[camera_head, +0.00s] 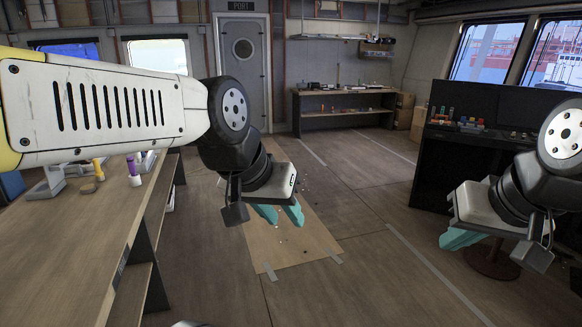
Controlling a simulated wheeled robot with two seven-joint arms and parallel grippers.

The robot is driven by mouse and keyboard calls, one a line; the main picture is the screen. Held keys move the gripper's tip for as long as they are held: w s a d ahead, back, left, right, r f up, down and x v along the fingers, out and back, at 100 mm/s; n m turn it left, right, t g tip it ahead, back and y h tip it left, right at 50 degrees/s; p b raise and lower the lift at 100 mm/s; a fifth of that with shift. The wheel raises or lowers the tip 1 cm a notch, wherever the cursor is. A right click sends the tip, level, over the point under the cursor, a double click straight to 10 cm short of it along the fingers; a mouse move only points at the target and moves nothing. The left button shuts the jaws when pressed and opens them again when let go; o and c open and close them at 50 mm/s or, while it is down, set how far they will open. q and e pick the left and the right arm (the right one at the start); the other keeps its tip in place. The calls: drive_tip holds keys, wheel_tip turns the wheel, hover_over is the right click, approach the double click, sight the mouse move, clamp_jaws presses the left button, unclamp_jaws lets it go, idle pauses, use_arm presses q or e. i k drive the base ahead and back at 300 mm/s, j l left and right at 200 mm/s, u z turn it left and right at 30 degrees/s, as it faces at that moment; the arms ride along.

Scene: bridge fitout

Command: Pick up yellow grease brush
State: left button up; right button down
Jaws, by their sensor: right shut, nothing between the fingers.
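A small upright yellow item (98,169), which looks like the yellow grease brush, stands on the wooden workbench (70,235) at the left. It is too small to make out its bristles. My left gripper (281,215) hangs to the right of the bench, over the floor, well apart from the yellow item. Its two teal fingers show a gap, with nothing seen between them. My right gripper (462,238) is at the far right, shut and empty, far from the bench.
A purple-topped item (133,170) stands beside the yellow one, with grey trays (48,185) further left. A dark console (455,165) stands at the right and a cluttered bench (345,105) at the back. The middle floor has a taped-down sheet (290,250) with small scattered bits.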

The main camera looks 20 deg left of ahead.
sight(99, 175)
drive_tip(key=i+j+u, duration=0.15)
drive_tip(key=i+u, duration=0.75)
drive_tip(key=i+l+u, duration=0.1)
drive_tip(key=i+u, duration=0.5)
drive_tip(key=u, duration=1.05)
